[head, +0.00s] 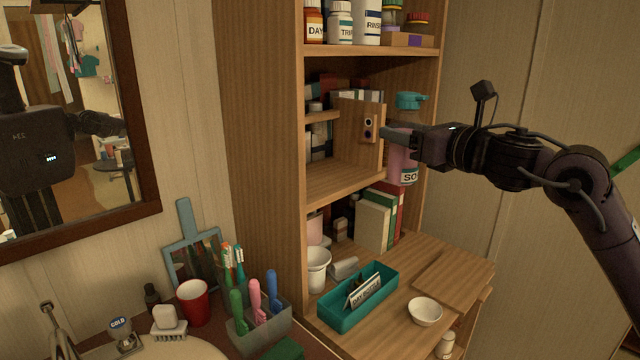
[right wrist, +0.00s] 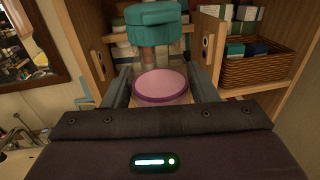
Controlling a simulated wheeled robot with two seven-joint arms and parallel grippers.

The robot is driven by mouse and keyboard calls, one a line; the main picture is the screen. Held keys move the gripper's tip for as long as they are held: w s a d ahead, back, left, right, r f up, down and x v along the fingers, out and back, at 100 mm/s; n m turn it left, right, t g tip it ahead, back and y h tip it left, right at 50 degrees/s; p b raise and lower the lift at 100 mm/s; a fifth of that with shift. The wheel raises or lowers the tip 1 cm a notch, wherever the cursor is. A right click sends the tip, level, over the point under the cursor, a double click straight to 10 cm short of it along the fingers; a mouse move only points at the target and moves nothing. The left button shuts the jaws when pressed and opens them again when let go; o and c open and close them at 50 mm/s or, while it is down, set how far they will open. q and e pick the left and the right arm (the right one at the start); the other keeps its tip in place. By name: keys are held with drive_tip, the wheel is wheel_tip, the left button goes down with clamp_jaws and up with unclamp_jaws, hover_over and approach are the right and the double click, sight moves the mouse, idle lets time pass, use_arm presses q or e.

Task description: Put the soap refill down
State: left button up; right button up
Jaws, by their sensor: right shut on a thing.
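In the right wrist view the pink bottle (right wrist: 160,86) sits between the two fingers, with the teal top (right wrist: 155,20) beyond. The gripper covers part of the bottle in the head view. My left gripper is not in view.
Below are a wooden counter (head: 440,258) with a teal tray (head: 345,318), a white bowl (head: 425,311) and several books (head: 375,222). An open cabinet door (head: 358,128) stands beside the bottle. A wicker basket (right wrist: 250,72) fills a shelf. The counter's back right looks clear.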

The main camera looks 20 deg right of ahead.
drive_tip(key=shift+s+d+r+h, duration=0.25)
drive_tip(key=shift+d+r, duration=0.3)
drive_tip(key=shift+d, duration=0.3)
drive_tip(key=shift+w+r+p, duration=0.25)
drive_tip(key=shift+w+p, duration=0.05)
drive_tip(key=w+a+p, duration=0.3)
drive_tip(key=w+p, duration=0.3)
drive_tip(key=w, duration=0.3)
drive_tip(key=w+a+p, duration=0.3)
drive_tip(key=w+p, duration=0.2)
drive_tip(key=w, duration=0.3)
use_arm(q)
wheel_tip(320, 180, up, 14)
drive_tip(key=p, duration=0.3)
use_arm(e)
drive_tip(key=f, duration=0.5)
drive_tip(key=w+f, duration=0.1)
drive_tip(key=f, duration=0.1)
drive_tip(key=shift+a+f, duration=0.15)
drive_tip(key=shift+a, duration=0.05)
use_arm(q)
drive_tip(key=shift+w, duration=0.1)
